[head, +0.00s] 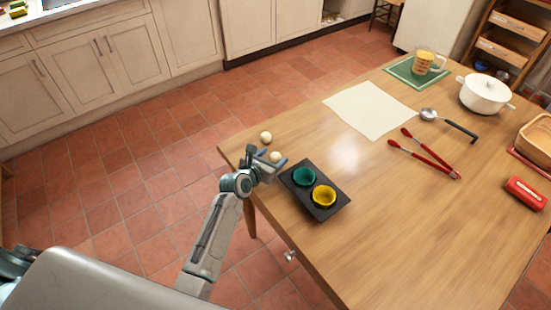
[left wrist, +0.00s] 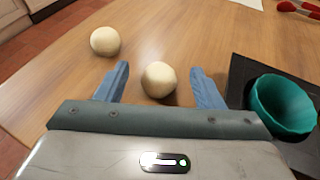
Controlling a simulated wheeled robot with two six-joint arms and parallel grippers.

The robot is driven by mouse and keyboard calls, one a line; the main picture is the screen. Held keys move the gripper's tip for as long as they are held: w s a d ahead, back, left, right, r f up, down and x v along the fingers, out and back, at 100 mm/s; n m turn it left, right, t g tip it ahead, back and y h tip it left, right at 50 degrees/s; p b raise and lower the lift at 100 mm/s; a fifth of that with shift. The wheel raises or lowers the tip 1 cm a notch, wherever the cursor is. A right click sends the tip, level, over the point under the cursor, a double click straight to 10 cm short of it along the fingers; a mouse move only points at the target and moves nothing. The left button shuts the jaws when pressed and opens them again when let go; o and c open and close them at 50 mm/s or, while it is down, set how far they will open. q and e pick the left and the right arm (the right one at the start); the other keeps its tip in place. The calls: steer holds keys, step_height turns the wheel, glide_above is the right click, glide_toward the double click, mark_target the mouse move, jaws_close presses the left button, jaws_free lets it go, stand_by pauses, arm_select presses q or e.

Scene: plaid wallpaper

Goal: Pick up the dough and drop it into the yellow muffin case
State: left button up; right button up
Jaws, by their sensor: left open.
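Two pale dough balls lie on the wooden table near its left corner. One dough ball (left wrist: 159,79) is between the open fingers of my left gripper (left wrist: 160,88), with gaps on both sides; it also shows in the head view (head: 276,157). The other dough ball (left wrist: 105,41) lies farther off to the left, and in the head view (head: 266,138) it is near the table edge. The yellow muffin case (head: 323,195) sits in the black tray (head: 333,209), beside a teal case (head: 304,176). The teal case also shows at the right of the left wrist view (left wrist: 283,106). My right gripper is out of view.
A pale cloth (head: 370,110), red tongs (head: 424,154), a ladle (head: 447,122), a white pot (head: 485,94) and a measuring cup (head: 424,60) on a green mat lie farther back. The table's front middle (head: 420,240) is clear.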

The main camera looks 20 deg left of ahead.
arm_select(q)
steer(key=shift+c, duration=0.6)
steer(key=c, duration=0.9)
steer(key=shift+c, duration=0.2)
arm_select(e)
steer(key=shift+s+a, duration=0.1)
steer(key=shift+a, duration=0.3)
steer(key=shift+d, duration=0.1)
arm_select(q)
steer(key=shift+r, duration=0.85)
steer(key=shift+s+r, duration=0.35)
steer(key=shift+r, duration=0.55)
steer(key=s+d+r+b, duration=0.1)
steer(key=s+d, duration=0.1)
steer(key=s, duration=1.3)
steer(key=shift+d+r, duration=0.25)
steer(key=shift+d, duration=0.15)
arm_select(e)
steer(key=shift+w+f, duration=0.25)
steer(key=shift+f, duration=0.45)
